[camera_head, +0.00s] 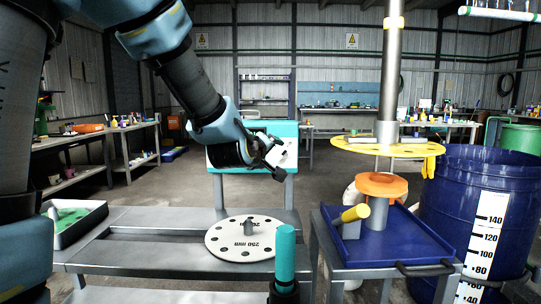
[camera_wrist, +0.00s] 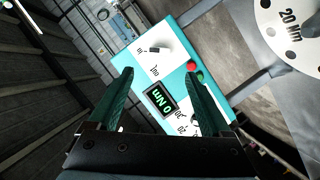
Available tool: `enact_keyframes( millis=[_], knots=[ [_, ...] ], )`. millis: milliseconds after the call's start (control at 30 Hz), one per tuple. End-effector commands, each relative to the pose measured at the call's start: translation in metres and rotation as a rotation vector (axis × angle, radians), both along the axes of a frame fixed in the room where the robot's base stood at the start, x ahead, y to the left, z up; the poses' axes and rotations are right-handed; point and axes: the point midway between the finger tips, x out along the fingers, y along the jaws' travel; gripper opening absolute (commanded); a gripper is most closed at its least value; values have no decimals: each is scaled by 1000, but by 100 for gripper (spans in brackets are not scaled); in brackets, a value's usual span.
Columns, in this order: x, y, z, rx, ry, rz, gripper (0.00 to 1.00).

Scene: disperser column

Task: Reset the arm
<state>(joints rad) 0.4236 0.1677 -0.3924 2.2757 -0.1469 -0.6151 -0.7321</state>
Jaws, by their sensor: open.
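My arm comes in from the upper left in the head view and reaches down over the middle. My gripper (camera_head: 275,172) hangs in the air in front of the teal and white control panel (camera_head: 215,158), above and behind the work table. In the wrist view its two dark green fingers (camera_wrist: 160,74) stand wide apart with nothing between them that they touch. The control panel (camera_wrist: 178,62) shows beyond the fingers, with a green-lit display (camera_wrist: 160,103), a red button (camera_wrist: 192,66) and a green button.
A white perforated disc (camera_head: 232,246) lies on the grey table. A yellow perforated disc (camera_head: 372,148) sits on the vertical shaft (camera_head: 391,80). A blue tray (camera_head: 428,236) holds an orange-topped piece (camera_head: 381,184) and a yellow-ended piece (camera_head: 355,213). A blue drum (camera_head: 470,205) stands right.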

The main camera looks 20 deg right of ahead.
Motion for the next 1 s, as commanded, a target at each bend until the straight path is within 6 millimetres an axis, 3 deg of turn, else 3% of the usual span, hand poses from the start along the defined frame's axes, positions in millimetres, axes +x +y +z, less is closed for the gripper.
enact_keyframes(
  millis=[333, 467, 567, 733, 900, 1000],
  knots=[
    [1, 0, 0, 2, 0, 1, 82],
    [7, 19, -8, 72, 15, 14, 82],
    [16, 61, -26, 219, 57, 36, 82],
    [10, 173, -70, 558, 214, 48, 82],
    [-34, 280, -100, 822, 437, -7, 82],
    [-68, 324, -109, 914, 561, -59, 82]
  ],
)
